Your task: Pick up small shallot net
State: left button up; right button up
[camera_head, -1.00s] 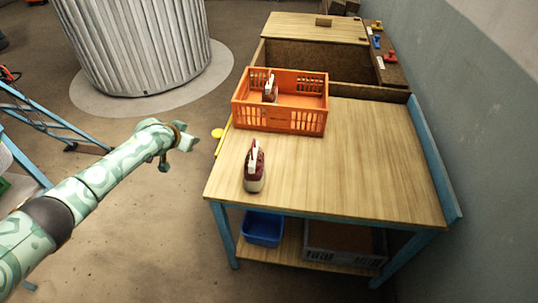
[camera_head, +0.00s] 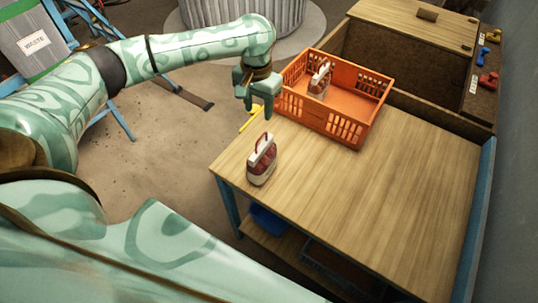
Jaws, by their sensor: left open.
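A small net (camera_head: 261,167) with dark red contents, a white label band and a handle loop stands upright near the left edge of the wooden table (camera_head: 370,185). A similar net (camera_head: 319,82) stands inside the orange crate (camera_head: 345,126) at the crate's left side. My left gripper (camera_head: 257,111) points down, open and empty, just left of the crate's near-left corner. In the picture it is above the net on the table and apart from it. My right gripper is not in view.
A wooden bin with a lid board (camera_head: 411,25) stands behind the crate. Red and blue-and-yellow items lie on a ledge at the far right. A blue bin (camera_head: 270,221) is on the lower shelf. The table right of the net is clear.

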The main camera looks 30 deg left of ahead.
pick_arm(q)
notch_tip(320, 180, down, 3)
jog(key=b, duration=0.4)
send_over(261, 146)
notch_tip(261, 146, down, 8)
jog(key=shift+s+r, duration=0.15)
jog(key=shift+r, duration=0.1)
jog(key=shift+a+f, duration=0.1)
jog(key=shift+f, duration=0.15)
jog(key=f+b, duration=0.1)
jog(key=f, duration=0.2)
jog(key=f+b, duration=0.1)
jog(key=f, duration=0.1)
jog(key=shift+w+f+b, duration=0.25)
jog(key=shift+b, duration=0.1)
jog(key=shift+r, duration=0.1)
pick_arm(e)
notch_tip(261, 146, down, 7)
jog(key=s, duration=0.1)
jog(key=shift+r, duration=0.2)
pick_arm(q)
grip_shut()
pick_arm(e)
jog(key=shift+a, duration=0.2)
